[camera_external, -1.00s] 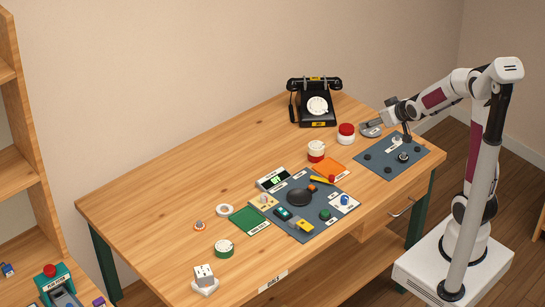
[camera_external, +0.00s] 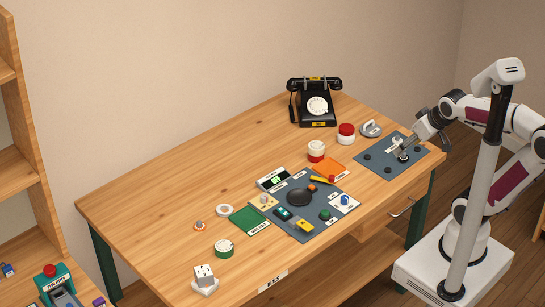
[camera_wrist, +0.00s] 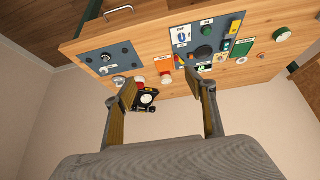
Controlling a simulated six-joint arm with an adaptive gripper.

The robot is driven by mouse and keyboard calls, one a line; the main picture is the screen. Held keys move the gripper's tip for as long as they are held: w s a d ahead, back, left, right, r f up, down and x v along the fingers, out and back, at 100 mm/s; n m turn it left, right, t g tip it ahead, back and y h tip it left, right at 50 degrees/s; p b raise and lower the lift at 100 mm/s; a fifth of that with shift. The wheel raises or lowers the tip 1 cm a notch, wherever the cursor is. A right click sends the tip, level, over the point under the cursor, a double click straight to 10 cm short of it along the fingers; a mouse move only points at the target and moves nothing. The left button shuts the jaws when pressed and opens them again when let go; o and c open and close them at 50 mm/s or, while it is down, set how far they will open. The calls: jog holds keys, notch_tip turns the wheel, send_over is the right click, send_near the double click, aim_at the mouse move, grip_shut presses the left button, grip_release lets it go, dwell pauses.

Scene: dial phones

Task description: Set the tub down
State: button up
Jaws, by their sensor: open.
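Two red-and-white tubs stand upright on the desk. One tub has a red top and white body (camera_external: 346,134); the other has a white top and red band (camera_external: 316,151). Which one the task means I cannot tell. In the wrist view the red-topped tub (camera_wrist: 138,80) and the other tub (camera_wrist: 165,78) show small, beyond my fingers. My gripper (camera_external: 403,152) is open and empty, above the blue-grey knob panel at the desk's right end, to the right of both tubs. Its spread fingers show in the wrist view (camera_wrist: 165,90).
A grey round object (camera_external: 370,128) sits between the tubs and the knob panel (camera_external: 377,167). A black dial phone (camera_external: 318,108) stands behind. A mat with a black disc (camera_external: 299,197) and small items fills the middle. The desk's left back area is clear.

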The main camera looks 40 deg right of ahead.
jog(key=s+a, duration=0.1)
jog(key=s, duration=0.5)
jog(key=shift+s+a+g+y, duration=0.15)
jog(key=shift+a+g+y, duration=0.15)
jog(key=shift+a+g, duration=0.1)
dwell(0.8)
